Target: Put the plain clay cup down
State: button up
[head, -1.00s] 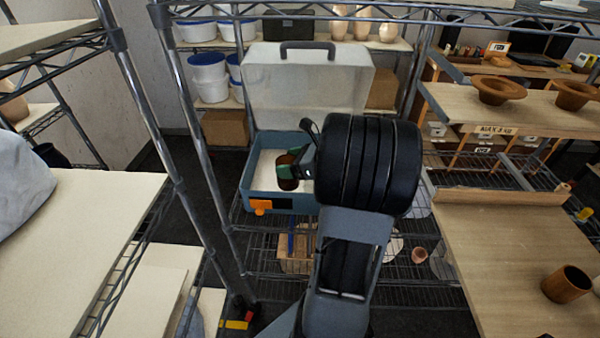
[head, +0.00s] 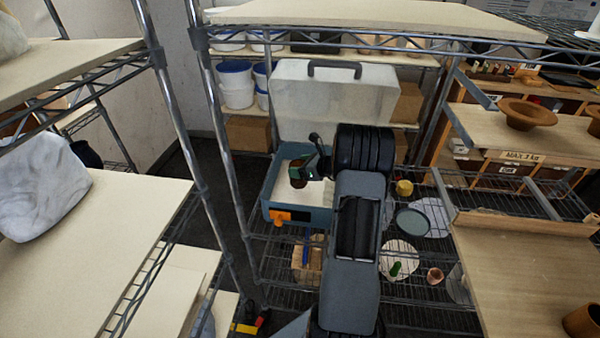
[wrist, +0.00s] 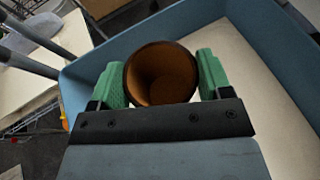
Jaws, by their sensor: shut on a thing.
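The plain clay cup (wrist: 162,75) is brown and round, and the wrist view looks down into its open, empty mouth. My gripper (wrist: 160,85) is shut on it, with a green finger pad on each side. In the head view the cup (head: 297,176) shows small and dark at the end of my arm, over the open blue case (head: 262,208) with a pale floor. Whether the cup's base touches the case floor cannot be told. The case wall (wrist: 110,50) runs behind and left of the cup in the wrist view.
The case's pale lid (head: 335,100) stands open at the back. A wire shelf (head: 420,290) holds a green-grey disc and small pots. Metal posts (head: 185,110) rise at left. A board shelf with bowls (head: 525,113) is at right. Pale case floor (wrist: 250,85) is free right of the cup.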

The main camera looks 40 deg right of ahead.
jog(key=shift+w+d+f, duration=0.1)
jog(key=shift+w+f, duration=0.05)
notch_tip(320, 180, down, 2)
jog(key=shift+w+f, duration=0.15)
jog(key=shift+f, duration=0.55)
jog(key=shift+f, duration=0.1)
jog(key=shift+f, duration=0.15)
jog(key=o, duration=1.1)
jog(key=shift+c, duration=0.2)
